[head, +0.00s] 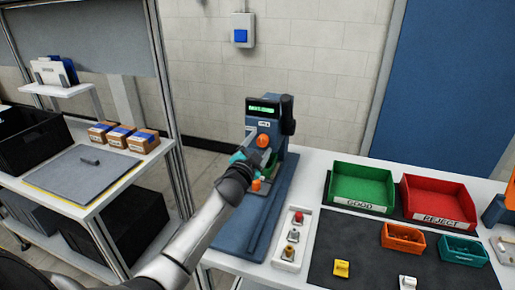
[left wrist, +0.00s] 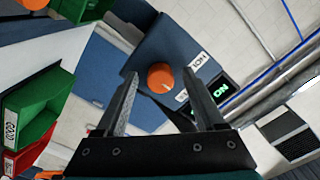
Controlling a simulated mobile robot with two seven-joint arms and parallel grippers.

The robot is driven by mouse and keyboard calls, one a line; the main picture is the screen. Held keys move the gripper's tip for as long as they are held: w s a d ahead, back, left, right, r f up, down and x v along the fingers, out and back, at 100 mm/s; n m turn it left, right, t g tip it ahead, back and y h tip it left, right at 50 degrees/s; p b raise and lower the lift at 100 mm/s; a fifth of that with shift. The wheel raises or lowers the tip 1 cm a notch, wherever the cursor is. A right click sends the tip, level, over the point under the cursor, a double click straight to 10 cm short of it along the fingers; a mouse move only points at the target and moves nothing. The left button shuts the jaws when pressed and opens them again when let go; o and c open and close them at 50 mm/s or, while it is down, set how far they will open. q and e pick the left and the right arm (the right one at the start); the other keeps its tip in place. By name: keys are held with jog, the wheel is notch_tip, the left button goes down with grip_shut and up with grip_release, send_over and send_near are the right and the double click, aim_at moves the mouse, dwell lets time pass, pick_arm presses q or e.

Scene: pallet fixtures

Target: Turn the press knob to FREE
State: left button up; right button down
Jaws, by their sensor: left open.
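The press (head: 285,140) is a dark blue-grey machine on the table, with a lit green display (head: 264,108). Its round orange knob (head: 263,140) is on the front, below the display. In the left wrist view the knob (left wrist: 160,77) carries a short white mark, with white labels beside it; their wording is not clearly readable. My left gripper (head: 249,155) is just in front of the press, slightly below the knob. Its two fingers are apart, with the knob showing between the fingertips (left wrist: 160,86); I see no contact. My right gripper is not in view.
A second orange part (head: 256,184) is low in front of the press, close to my left wrist. A white tray (head: 287,256) with several small parts stands to the right. Green (head: 346,171) and red (head: 451,184) bins are farther right. A shelf rack stands left.

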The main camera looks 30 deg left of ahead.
pick_arm(q)
jog(key=shift+s, duration=0.1)
jog(key=p+v, duration=0.1)
jog(key=v, duration=1.4)
jog(key=shift+d, duration=0.15)
